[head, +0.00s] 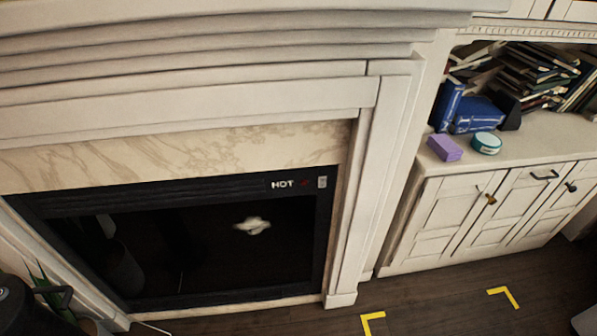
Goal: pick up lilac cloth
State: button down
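A lilac, block-shaped thing (444,148), the only lilac item in view, lies on the white cabinet top (540,140) at the right, near its front left edge. It looks like a small thick slab, and I cannot tell from here whether it is folded cloth. It sits just left of a round teal and white item (487,142), with a small gap or light contact between them. My gripper is not in view.
Blue boxes (475,115) and piled books (540,75) fill the shelf behind. A white fireplace surround (375,180) stands left of the cabinet. Cabinet doors (450,215) have protruding handles. Dark floor with yellow corner marks (372,320) is open in front. A black object (20,305) stands at lower left.

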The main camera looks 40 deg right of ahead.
aim_at(444, 147)
jog(key=z, duration=1.85)
